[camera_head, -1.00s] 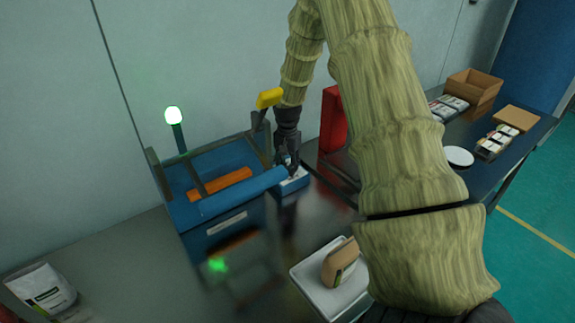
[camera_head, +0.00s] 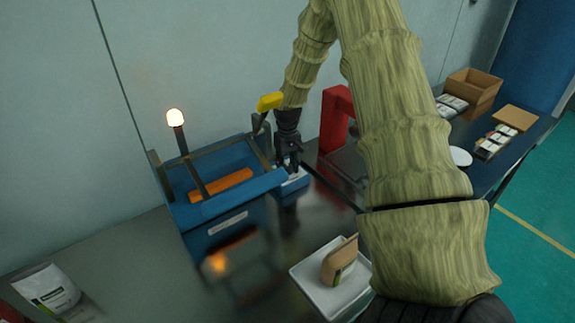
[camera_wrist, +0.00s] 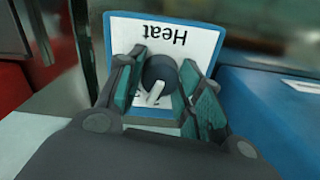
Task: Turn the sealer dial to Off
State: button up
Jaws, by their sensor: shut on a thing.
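The sealer (camera_head: 215,185) is a blue frame on the dark table. Its small blue dial box (camera_head: 296,182) stands at its right end. In the wrist view the box's white face (camera_wrist: 125,42) shows the word "Heat" upside down. The dark round dial (camera_wrist: 160,70) has a white pointer, which points down and slightly left. My gripper (camera_head: 289,166) reaches down onto the box, and in the wrist view its fingers (camera_wrist: 162,82) are shut on the dial from both sides. The fingers hide the lower part of the face; no "Off" mark is visible.
A yellow handle (camera_head: 270,101) stands close to my wrist. A red machine (camera_head: 335,118) is just right of it. A white tray (camera_head: 315,293) with a brown pouch (camera_head: 339,261) is in front.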

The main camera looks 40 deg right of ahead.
aim_at(288, 165)
jog(key=n, duration=0.5)
jog(key=shift+d+r+n+p, duration=0.1)
jog(key=shift+n+p, duration=0.2)
jog(key=shift+p, duration=0.1)
jog(key=n, duration=0.4)
jog(key=shift+p, duration=0.35)
jog(key=n+p, duration=0.1)
jog(key=n, duration=0.9)
jog(key=shift+p, duration=0.4)
jog(key=shift+n, duration=0.3)
jog(key=o, duration=1)
jog(key=shift+o, duration=0.2)
notch_tip(288, 165, up, 12)
